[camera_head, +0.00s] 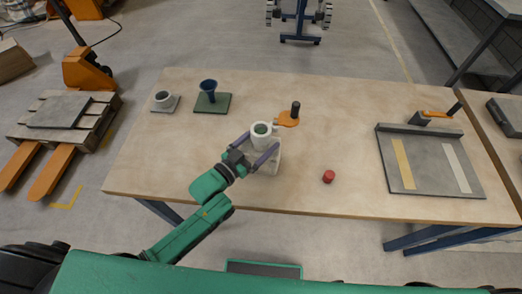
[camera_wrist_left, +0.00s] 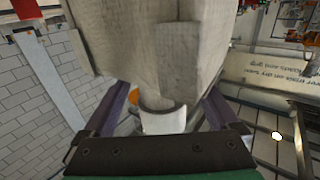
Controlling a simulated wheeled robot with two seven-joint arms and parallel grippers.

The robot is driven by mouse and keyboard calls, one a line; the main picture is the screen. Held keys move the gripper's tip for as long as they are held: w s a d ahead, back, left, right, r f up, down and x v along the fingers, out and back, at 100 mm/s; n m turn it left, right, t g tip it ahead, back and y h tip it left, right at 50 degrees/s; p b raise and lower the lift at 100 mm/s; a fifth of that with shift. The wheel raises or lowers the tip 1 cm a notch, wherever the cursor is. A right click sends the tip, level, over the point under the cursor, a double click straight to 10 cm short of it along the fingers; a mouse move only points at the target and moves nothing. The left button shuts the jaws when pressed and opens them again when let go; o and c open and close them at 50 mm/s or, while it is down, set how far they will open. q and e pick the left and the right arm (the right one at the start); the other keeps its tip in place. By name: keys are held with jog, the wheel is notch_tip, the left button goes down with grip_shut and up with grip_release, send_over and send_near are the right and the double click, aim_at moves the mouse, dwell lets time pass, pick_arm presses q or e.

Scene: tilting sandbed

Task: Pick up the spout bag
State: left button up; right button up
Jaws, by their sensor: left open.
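The spout bag (camera_head: 270,162) is a pale grey-white bag near the middle of the table. A white round spout-like part (camera_head: 262,131) with a green inside shows above it. My left gripper (camera_head: 263,139) is open, its purple fingers apart on either side of the bag. In the left wrist view the bag (camera_wrist_left: 150,40) fills the top middle, with the white round part (camera_wrist_left: 164,121) below it between the fingers. I cannot tell whether either finger touches the bag. My right gripper is not in view.
An orange lever with a black knob (camera_head: 288,119) stands just right of the white part. A red cap (camera_head: 329,176) lies front right. A grey tray (camera_head: 430,180) is right.

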aim_at(261, 132)
pick_arm(q)
grip_shut()
notch_tip(261, 132, up, 20)
jog(key=shift+r+b, duration=0.15)
jog(key=shift+b, duration=0.15)
dwell(0.4)
jog(key=shift+f+b, duration=4.7)
jog(key=shift+f, duration=2.4)
jog(key=shift+f+b, duration=1.65)
jog(key=shift+f, duration=1.4)
